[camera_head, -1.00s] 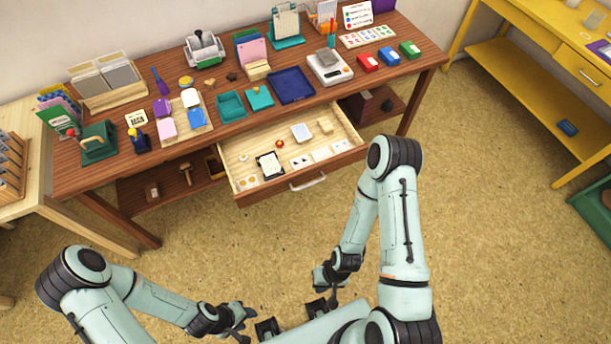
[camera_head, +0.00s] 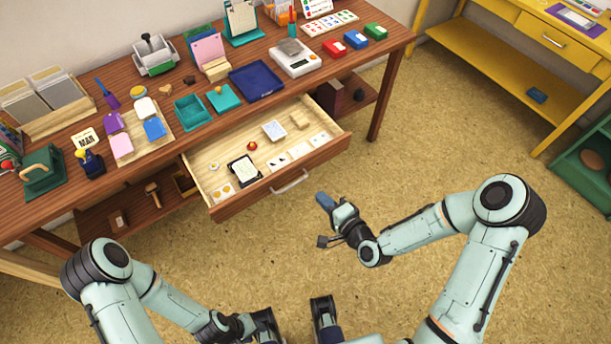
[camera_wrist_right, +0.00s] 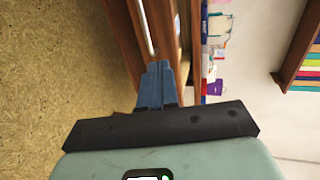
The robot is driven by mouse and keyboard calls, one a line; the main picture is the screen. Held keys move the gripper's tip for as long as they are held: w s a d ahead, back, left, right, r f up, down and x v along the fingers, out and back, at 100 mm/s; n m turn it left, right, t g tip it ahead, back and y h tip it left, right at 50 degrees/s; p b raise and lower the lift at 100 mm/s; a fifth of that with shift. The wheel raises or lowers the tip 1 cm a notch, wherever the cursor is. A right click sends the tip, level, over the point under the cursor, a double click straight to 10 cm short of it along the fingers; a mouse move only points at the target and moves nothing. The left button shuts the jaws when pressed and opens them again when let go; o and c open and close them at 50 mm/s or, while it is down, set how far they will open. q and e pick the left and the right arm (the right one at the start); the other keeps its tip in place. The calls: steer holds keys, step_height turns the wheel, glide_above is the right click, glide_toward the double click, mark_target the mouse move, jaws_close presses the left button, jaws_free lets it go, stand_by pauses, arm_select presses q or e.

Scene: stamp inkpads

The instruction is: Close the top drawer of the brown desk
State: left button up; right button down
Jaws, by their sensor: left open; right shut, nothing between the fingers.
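The brown desk (camera_head: 165,167) stands ahead with its top drawer (camera_head: 312,155) pulled out. The drawer holds cards, papers and small items, and has a pale bar handle (camera_head: 290,182) on its front. My right gripper (camera_head: 325,201) is shut and empty, its blue fingers close together, in front of and to the right of the handle, apart from it in the head view. In the right wrist view, the blue fingers (camera_wrist_right: 157,85) point toward the handle (camera_wrist_right: 147,28). My left gripper (camera_head: 246,328) is open, low in the head view, away from the desk; its fingertips are hard to make out.
The desktop carries several stamps, trays and inkpads, including a dark blue tray (camera_head: 257,82) and a white scale (camera_head: 294,62). The floor before the drawer is clear.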

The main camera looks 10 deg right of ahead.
mark_target(295, 170)
steer(key=x, duration=1.1)
steer(key=shift+a+r, duration=0.1)
steer(key=shift+r, duration=0.2)
steer(key=shift+w+a, duration=0.1)
steer(key=shift+w, duration=0.35)
arm_select(q)
steer(key=shift+f, duration=0.1)
